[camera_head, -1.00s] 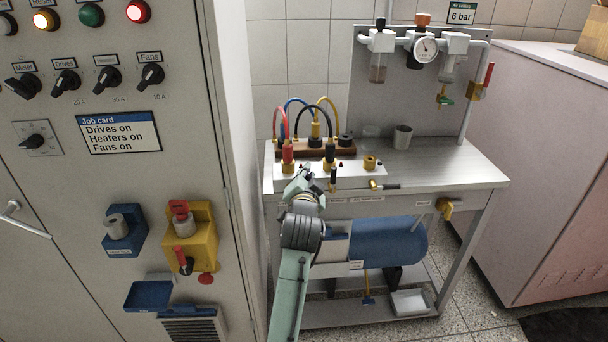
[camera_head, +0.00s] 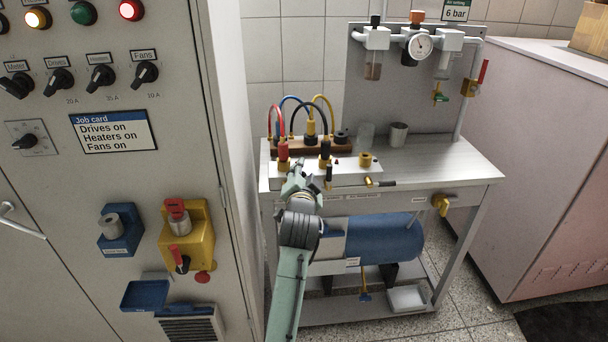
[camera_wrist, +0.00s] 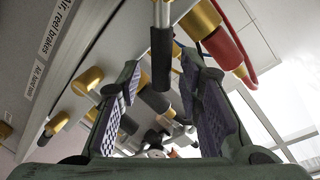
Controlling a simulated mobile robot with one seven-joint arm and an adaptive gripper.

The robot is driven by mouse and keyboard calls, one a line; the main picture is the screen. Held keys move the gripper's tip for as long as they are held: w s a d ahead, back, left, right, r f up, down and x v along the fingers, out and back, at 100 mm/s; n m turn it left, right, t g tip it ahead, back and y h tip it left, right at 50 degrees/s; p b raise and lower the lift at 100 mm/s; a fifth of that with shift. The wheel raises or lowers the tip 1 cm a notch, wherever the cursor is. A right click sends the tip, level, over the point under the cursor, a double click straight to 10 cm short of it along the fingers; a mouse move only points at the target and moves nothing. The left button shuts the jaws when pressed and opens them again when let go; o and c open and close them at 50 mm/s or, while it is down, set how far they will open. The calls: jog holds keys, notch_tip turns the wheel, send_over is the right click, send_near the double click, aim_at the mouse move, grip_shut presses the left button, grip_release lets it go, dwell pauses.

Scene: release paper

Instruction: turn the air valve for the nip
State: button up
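My gripper (camera_head: 298,174) is at the front edge of the metal bench, just left of a small valve with a black upright lever (camera_head: 328,172). In the wrist view my gripper (camera_wrist: 160,105) is open, with a dark pad on each finger. A black-sleeved lever (camera_wrist: 161,58) shows between and beyond the fingers; I see no grip on it. A second brass valve (camera_head: 370,181) has its black lever lying sideways to the right. Bench labels show in the wrist view, one reading "Air, reel brakes" (camera_wrist: 62,45); I cannot tell which valve is the nip's.
Red, blue, yellow and black hoses (camera_head: 305,110) rise close behind my gripper. A pressure gauge (camera_head: 420,46) is on the back panel. A control cabinet (camera_head: 190,120) stands close on the left. The right part of the bench top (camera_head: 450,168) is clear.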

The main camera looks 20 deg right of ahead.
jog(key=v, duration=1.2)
jog(key=shift+c, duration=0.3)
